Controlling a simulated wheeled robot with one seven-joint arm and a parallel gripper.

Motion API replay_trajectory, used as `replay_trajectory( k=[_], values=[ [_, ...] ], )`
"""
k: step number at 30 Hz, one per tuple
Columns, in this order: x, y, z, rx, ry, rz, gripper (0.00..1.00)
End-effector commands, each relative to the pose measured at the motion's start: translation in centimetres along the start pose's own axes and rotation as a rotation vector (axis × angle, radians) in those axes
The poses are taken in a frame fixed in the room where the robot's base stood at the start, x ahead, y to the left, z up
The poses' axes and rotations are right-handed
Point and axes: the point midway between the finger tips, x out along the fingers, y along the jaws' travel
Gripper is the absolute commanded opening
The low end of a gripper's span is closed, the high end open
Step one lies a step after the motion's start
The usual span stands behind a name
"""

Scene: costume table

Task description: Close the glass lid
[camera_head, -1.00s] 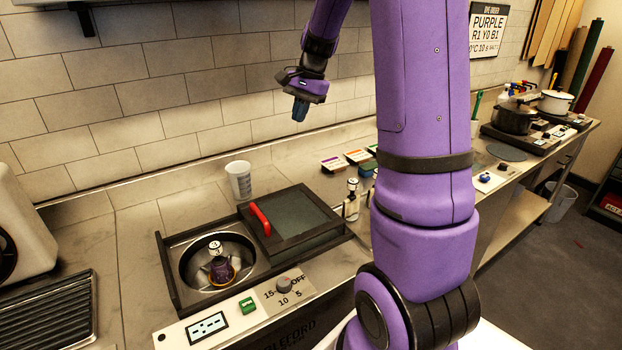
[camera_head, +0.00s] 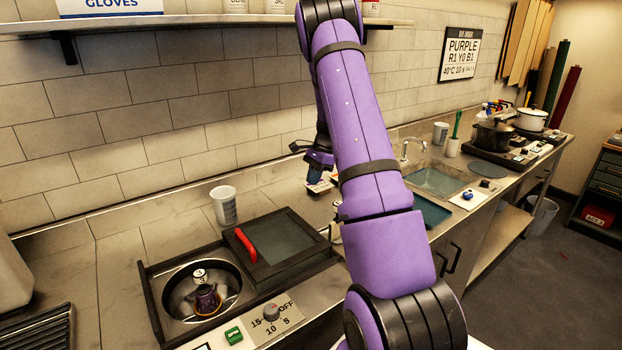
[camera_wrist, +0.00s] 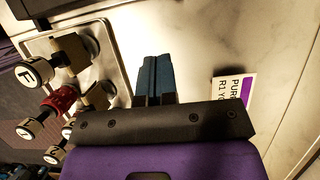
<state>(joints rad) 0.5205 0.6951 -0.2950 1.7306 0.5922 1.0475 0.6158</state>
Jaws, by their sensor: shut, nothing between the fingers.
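The glass lid (camera_head: 285,243) is a dark-framed sliding panel with a red handle (camera_head: 246,244) near its left edge. It lies over the right part of the machine, and the round steel basin (camera_head: 228,282) to its left is uncovered. In the basin stands a small dark purple vessel (camera_head: 206,297) with a white numbered top. My gripper (camera_head: 315,184) hangs above the counter, behind and right of the lid, clear of it. In the wrist view its blue fingers (camera_wrist: 155,78) are together with nothing between them.
A grey cup (camera_head: 224,206) stands behind the basin. The control panel (camera_head: 258,325) with knob and green button runs along the machine's front.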

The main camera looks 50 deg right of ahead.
Motion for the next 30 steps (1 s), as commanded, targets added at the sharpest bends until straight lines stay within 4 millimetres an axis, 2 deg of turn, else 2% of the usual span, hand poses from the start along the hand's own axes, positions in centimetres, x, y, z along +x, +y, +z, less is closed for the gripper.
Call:
replay_trajectory(
  k=[3,11,15,19,30],
  values=[
    [2.4,0.1,0.1,0.002,-0.002,0.003,0.0],
    [7.2,0.1,0.0,0.001,-0.001,0.003,0.0],
    [7.8,0.0,2.0,-0.003,0.0,0.0,0.0],
    [8.2,0.0,3.2,-0.002,0.0,0.0,0.0],
    [8.5,0.0,3.8,-0.001,0.001,-0.001,0.0]
  ],
)
